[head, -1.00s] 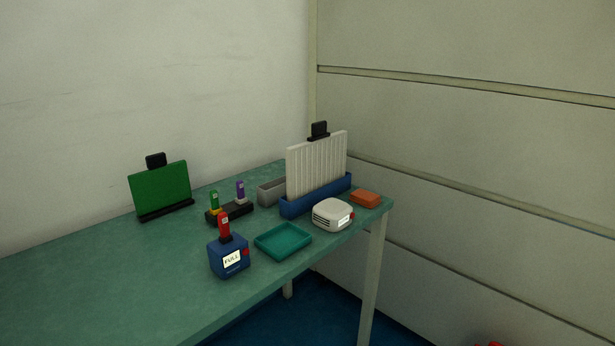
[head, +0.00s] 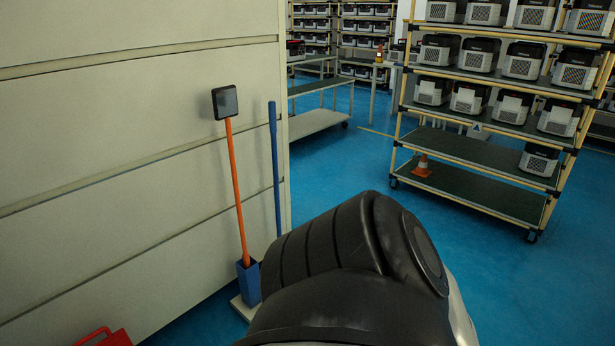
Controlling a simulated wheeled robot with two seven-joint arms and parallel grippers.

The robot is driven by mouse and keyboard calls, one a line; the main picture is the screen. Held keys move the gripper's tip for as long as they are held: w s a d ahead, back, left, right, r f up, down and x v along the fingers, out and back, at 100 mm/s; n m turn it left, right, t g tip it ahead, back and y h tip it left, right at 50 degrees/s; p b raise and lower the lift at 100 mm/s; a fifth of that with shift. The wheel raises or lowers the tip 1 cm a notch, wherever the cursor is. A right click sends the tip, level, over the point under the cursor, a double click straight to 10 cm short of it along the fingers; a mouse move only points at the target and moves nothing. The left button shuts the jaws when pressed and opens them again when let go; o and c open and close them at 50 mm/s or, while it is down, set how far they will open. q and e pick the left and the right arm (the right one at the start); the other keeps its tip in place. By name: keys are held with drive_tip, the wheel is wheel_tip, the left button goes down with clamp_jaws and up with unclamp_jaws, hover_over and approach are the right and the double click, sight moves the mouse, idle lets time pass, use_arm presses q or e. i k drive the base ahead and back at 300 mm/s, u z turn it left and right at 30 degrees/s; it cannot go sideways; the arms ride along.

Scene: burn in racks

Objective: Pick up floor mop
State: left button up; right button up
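Two long-handled tools stand upright against the pale panel wall, and I cannot tell for sure which is the floor mop. One has an orange pole (head: 235,180) with a flat black square head (head: 225,102) at its top; its lower end is in a blue holder (head: 248,280). Just right of it stands a plain blue pole (head: 275,165), whose lower end is hidden behind my black arm link. Neither of my grippers is in view.
My arm covers the lower middle. A red object (head: 105,338) sits at the bottom left. A wheeled rack (head: 480,195) of grey-black units stands at right, with an orange cone (head: 422,166) on its lower shelf. Blue floor (head: 340,160) lies open between.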

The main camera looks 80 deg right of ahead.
sight(272, 114)
drive_tip(key=z, duration=2.4)
